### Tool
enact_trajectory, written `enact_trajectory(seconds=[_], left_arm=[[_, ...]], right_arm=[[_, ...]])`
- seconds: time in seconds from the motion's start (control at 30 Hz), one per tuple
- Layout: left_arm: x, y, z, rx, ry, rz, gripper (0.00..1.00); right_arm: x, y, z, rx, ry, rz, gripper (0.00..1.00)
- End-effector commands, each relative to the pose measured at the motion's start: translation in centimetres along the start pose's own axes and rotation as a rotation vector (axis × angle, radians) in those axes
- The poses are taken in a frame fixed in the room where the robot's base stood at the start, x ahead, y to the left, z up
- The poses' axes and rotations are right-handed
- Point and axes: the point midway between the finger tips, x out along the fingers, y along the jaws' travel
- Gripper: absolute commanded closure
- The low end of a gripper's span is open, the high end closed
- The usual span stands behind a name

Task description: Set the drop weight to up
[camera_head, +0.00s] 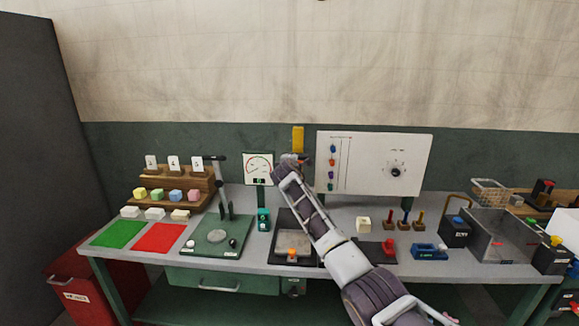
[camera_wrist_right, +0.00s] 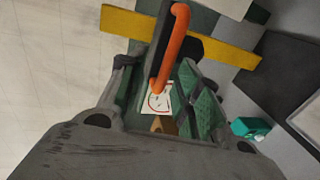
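A yellow upright (camera_head: 298,139) stands at the back of the bench, behind my right arm; I take it as part of the drop weight press. In the right wrist view the yellow bar (camera_wrist_right: 225,50) runs across the top, with a dark block and an orange handle (camera_wrist_right: 180,35) in front of it. My right gripper (camera_head: 288,166) is raised at this press. In the right wrist view its green-padded fingers (camera_wrist_right: 165,100) are apart, with the handle's end between or just above them; contact cannot be told. My arm hides much of the press. My left gripper is not in view.
A dial gauge (camera_head: 258,168) stands left of the press and a white panel (camera_head: 372,164) right of it. A dark press base (camera_head: 283,223) lies below my arm. A green plate with a post (camera_head: 215,237) stands left; a grey bin (camera_head: 500,238) stands right.

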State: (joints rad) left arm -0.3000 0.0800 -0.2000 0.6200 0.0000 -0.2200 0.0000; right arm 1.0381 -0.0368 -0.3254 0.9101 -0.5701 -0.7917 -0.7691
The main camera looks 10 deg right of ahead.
Motion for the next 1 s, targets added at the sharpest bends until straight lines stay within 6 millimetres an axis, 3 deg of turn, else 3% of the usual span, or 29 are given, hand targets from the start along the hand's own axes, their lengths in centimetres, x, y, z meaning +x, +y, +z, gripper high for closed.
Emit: enact_trajectory(seconds=[1.0], left_arm=[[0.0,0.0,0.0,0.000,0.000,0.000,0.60]], right_arm=[[-6.4,0.2,-0.1,0.001,0.002,0.005,0.66]])
